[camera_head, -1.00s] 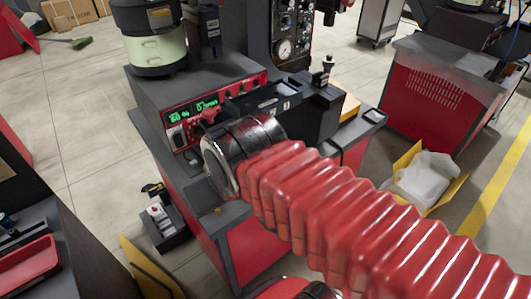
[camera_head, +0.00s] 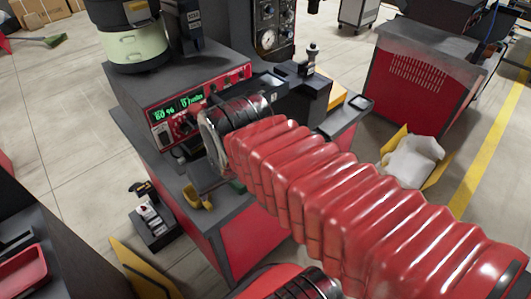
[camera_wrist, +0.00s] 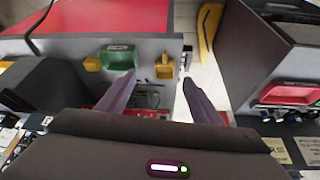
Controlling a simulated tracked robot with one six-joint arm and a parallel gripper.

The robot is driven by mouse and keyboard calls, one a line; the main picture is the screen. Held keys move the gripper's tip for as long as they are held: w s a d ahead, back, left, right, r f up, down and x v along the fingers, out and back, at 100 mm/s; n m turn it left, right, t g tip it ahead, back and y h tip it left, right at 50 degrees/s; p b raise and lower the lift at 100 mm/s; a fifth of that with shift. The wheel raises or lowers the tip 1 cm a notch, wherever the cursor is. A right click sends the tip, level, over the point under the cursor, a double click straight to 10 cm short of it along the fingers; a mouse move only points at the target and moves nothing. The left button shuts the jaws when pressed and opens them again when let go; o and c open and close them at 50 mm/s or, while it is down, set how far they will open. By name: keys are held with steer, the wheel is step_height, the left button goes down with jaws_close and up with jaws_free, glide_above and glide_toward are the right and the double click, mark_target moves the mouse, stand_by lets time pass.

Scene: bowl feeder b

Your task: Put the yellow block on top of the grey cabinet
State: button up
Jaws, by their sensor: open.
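My gripper (camera_wrist: 159,80) is open, with two grey fingers spread apart and nothing visibly held. In the wrist view a small yellow piece (camera_wrist: 165,68) shows between and beyond the fingertips, beside a green piece (camera_wrist: 117,58). Another yellow piece (camera_wrist: 92,63) is left of the green one. In the head view a yellow piece (camera_head: 196,198) sits at the grey-topped red bench's near edge; my red-sleeved arm hides my gripper there. I cannot tell which yellow piece is the block. A dark grey cabinet (camera_head: 75,235) stands at lower left, possibly the task's cabinet.
A control box (camera_head: 180,100) with a green display and a bowl feeder (camera_head: 135,45) stand on the bench. A red tray (camera_head: 22,272) lies at lower left. A yellow panel (camera_head: 140,268) and a small device (camera_head: 153,220) stand on the floor between. Open floor shows at left.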

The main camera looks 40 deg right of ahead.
steer(key=s+d+f+m+h, duration=0.1)
steer(key=s+d+f+h, duration=0.1)
steer(key=d+f, duration=0.75)
steer(key=s+d+f+m+g+h, duration=0.1)
steer(key=d+f, duration=0.3)
steer(key=d, duration=1.1)
steer(key=s+d+f+m+h, duration=0.1)
steer(key=s+d+f+h, duration=0.1)
steer(key=d+f, duration=0.75)
steer(key=w+a+r+n+t+y, duration=0.4)
steer(key=w+a+r+t+y, duration=0.1)
steer(key=w+t, duration=0.4)
steer(key=shift+w+a+r+n+t+y, duration=0.35)
steer(key=shift+r+y, duration=0.25)
steer(key=shift+r, duration=0.2)
steer(key=shift+x, duration=4.25)
